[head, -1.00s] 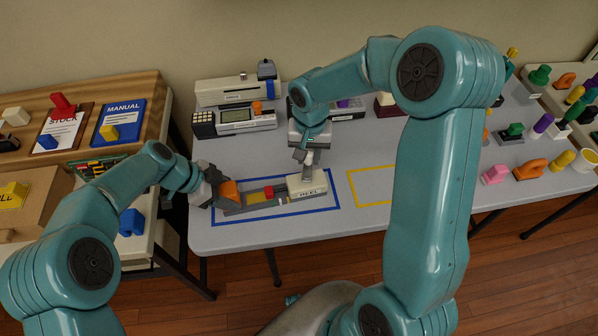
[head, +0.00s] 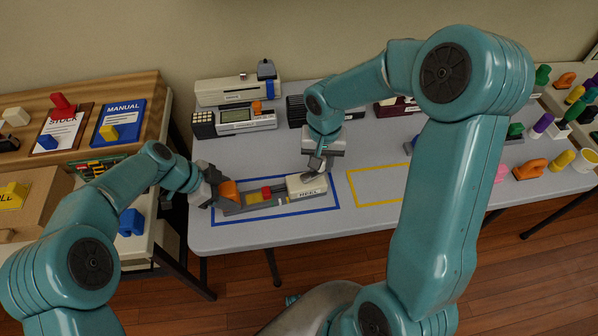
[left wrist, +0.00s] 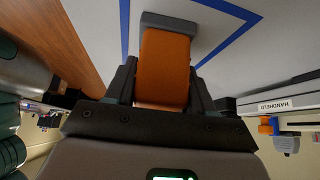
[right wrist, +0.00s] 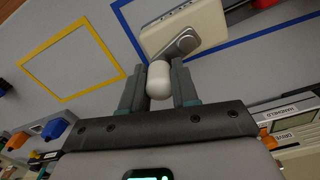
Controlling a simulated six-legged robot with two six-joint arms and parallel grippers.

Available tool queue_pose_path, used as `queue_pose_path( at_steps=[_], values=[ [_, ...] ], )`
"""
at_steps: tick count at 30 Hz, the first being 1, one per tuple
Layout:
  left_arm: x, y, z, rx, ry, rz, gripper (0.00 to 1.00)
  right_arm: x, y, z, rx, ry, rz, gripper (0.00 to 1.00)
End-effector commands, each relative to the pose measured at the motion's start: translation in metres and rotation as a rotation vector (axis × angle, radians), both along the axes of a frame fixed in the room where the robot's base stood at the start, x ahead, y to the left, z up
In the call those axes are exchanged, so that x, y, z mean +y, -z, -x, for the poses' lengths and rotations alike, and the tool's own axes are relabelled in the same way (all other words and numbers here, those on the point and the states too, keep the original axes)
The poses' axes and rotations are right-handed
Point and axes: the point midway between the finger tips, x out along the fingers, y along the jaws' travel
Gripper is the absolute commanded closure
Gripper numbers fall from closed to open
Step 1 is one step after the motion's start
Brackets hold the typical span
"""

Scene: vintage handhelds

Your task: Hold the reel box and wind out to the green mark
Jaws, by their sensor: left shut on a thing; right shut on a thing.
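The reel box (head: 306,188) is a cream block marked REEL on a grey base, inside a blue outline on the table. A red piece (head: 266,191) and a yellow patch (head: 255,198) show along its track. My left gripper (head: 214,193) is shut on the orange grip (head: 229,190) at the left end, also seen in the left wrist view (left wrist: 164,65). My right gripper (head: 318,162) is shut on the white knob (right wrist: 159,80) of the grey crank (right wrist: 180,43) on top of the box. I cannot make out the green mark.
An empty yellow outline (head: 350,172) lies right of the blue outline (head: 285,214). Handheld devices (head: 240,118) stand along the back of the grey table (head: 260,235). Coloured pieces and a mug (head: 585,160) are at the far right. A wooden shelf with manuals (head: 120,125) is left.

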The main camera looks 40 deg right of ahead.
Motion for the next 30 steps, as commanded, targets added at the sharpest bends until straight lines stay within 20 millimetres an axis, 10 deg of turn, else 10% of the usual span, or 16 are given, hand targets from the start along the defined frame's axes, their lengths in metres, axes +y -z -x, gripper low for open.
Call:
queue_pose_path(
  at_steps=[5, 6, 7, 30],
  values=[
    [0.0, 0.005, 0.001, 0.005, 0.0, -0.005, 1.0, 0.006, 0.002, 0.008, 0.003, -0.001, -0.004, 1.0],
    [0.0, 0.005, 0.001, 0.005, 0.0, -0.005, 1.0, 0.006, 0.002, 0.008, 0.002, -0.001, -0.005, 0.61],
    [0.0, 0.005, 0.001, 0.005, 0.0, -0.005, 1.0, 0.006, 0.002, 0.007, 0.002, -0.001, -0.005, 0.53],
    [0.0, 0.005, 0.002, 0.004, 0.003, -0.004, 1.0, 0.004, -0.039, 0.006, -0.004, 0.0, -0.001, 0.53]
  ],
)
